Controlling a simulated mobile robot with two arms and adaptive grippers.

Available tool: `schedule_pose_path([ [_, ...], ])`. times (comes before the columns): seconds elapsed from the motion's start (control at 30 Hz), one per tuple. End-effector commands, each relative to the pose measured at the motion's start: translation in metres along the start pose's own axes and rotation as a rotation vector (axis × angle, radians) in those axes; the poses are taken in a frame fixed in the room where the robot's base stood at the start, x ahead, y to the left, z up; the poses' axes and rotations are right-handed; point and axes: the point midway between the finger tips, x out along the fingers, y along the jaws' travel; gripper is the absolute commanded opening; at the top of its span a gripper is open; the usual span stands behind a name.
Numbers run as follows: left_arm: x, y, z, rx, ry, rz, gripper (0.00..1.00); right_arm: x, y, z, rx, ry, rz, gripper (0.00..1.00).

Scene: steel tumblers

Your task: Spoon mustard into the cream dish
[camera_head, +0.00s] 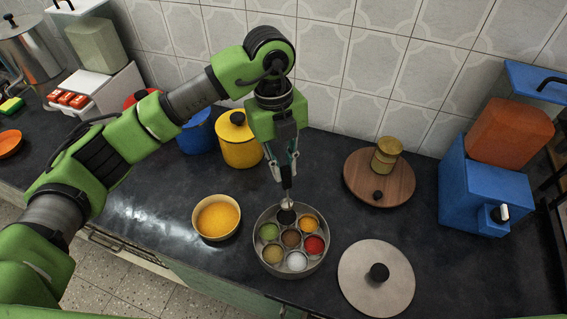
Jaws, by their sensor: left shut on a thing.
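A round steel spice box (261,251) stands on the dark counter and holds several small cups. The cup at its back (287,217) has dark contents that look like mustard seeds. The cream dish (196,228) stands left of the box, with yellow-orange contents. My left gripper (287,184) points down above the back of the box, shut on a small steel spoon (287,204). The spoon's lower end is at the dark cup; whether it touches the seeds I cannot tell. My right gripper is not in view.
A steel lid (362,288) with a black knob lies right of the box. A yellow canister (239,146) and blue canister (197,135) stand behind the dish. A blue appliance (475,190) is far right.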

Motion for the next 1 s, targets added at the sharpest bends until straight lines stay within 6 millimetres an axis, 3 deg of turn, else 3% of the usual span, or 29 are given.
schedule_pose_path([
  [0.7, 0.076, 0.004, 0.009, 0.0, 0.0, 0.0, 0.0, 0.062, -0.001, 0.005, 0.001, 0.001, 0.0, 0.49],
  [1.0, 0.089, 0.004, 0.011, 0.0, 0.0, 0.0, 0.0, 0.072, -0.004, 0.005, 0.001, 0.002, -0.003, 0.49],
])
